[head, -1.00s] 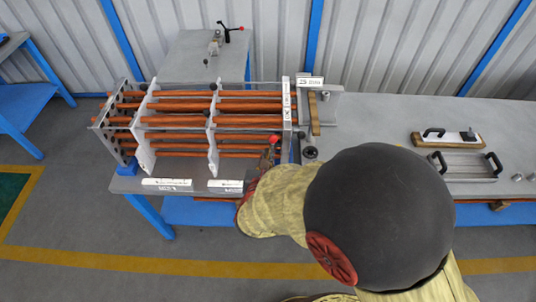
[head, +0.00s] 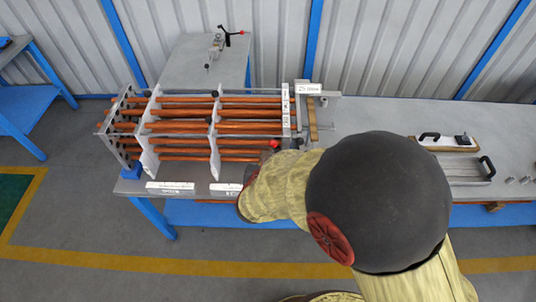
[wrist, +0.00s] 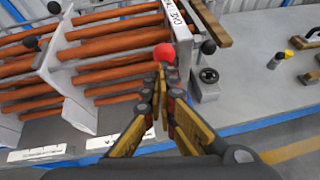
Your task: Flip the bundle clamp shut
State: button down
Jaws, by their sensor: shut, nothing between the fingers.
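The tube bundle (head: 235,128), copper rods running through white plates, lies on the grey bench. A red ball knob (head: 275,144), apparently the clamp's handle end, stands at the bundle's front right corner. It also shows in the wrist view (wrist: 164,52), just beyond my fingertips. My gripper (wrist: 164,78) is shut and empty, its fingers pointing at the knob. Whether they touch it I cannot tell. The clamp's body is hidden behind my fingers and the end plate (wrist: 178,38). In the head view my arm covers most of my gripper.
A second clamp with a red-tipped handle (head: 220,42) stands on the rear table (head: 190,68). Right of the bundle are a wooden-edged bracket (head: 312,120) and a black round knob (wrist: 208,75). Handled plates (head: 465,172) lie farther right. White labels (head: 170,187) line the bench's front edge.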

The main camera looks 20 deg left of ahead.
jog(key=w+r+g+p, duration=0.1)
jog(key=g+p, duration=0.1)
jog(key=p, duration=0.4)
jog(key=w+r+g+p, duration=0.1)
jog(key=w+g+p, duration=0.1)
jog(key=p, duration=0.3)
jog(key=w+a+r+g+h+p, duration=0.1)
jog(key=p, duration=0.5)
jog(key=shift+w+r+g+p, duration=0.15)
jog(key=shift+w+g+p, duration=0.15)
jog(key=shift+w+g, duration=0.1)
jog(key=shift+w+a+p, duration=0.3)
jog(key=shift+w+p, duration=0.55)
jog(key=shift+w, duration=0.2)
jog(key=shift+w+a+p, duration=0.25)
jog(key=shift+w+p, duration=0.55)
jog(key=shift+w, duration=0.25)
